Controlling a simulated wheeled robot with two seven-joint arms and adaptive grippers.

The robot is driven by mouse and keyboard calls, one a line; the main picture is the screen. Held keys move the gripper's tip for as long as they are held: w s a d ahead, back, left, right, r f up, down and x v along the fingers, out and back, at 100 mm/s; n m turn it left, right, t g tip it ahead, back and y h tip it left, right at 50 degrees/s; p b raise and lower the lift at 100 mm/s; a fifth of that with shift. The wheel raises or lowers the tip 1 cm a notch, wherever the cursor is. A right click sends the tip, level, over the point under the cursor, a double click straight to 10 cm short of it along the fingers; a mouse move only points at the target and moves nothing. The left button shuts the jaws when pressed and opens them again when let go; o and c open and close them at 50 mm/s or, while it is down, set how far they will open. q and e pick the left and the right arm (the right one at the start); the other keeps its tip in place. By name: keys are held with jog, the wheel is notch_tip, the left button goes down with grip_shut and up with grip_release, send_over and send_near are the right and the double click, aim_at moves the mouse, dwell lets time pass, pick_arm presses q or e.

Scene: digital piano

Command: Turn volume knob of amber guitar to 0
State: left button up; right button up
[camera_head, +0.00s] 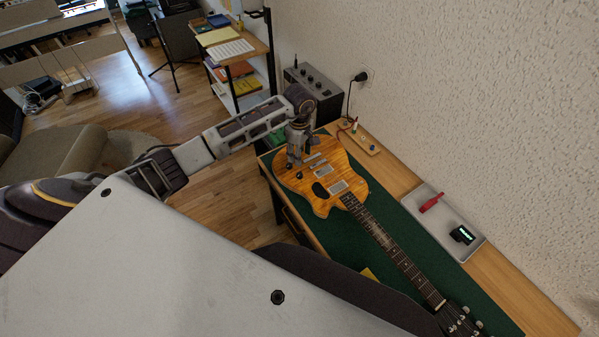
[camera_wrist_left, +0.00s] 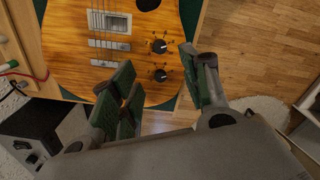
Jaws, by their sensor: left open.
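The amber guitar (camera_head: 323,180) lies face up on a green mat (camera_head: 407,283) on the bench, its neck running to the lower right. In the left wrist view, two black knobs sit on the guitar body: an upper knob (camera_wrist_left: 159,46) and a lower knob (camera_wrist_left: 161,76), each with markings around it. I cannot read which is volume. My left gripper (camera_head: 292,160) is over the guitar's body end. In the wrist view its green-padded fingers (camera_wrist_left: 160,80) are open and empty, spread on either side of the lower knob in the picture. Contact cannot be told. My right gripper is out of view.
A grey tray (camera_head: 418,209) with a red item (camera_head: 431,203) and a small black device (camera_head: 462,235) lies beside the neck. A grey amplifier box (camera_head: 315,95) stands beyond the body, near a cable and wall plug (camera_head: 361,76). A textured wall borders the bench.

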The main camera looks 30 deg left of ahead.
aim_at(300, 174)
pick_arm(q)
jog(key=shift+f+p, duration=1.05)
jog(key=shift+f, duration=4.85)
grip_shut()
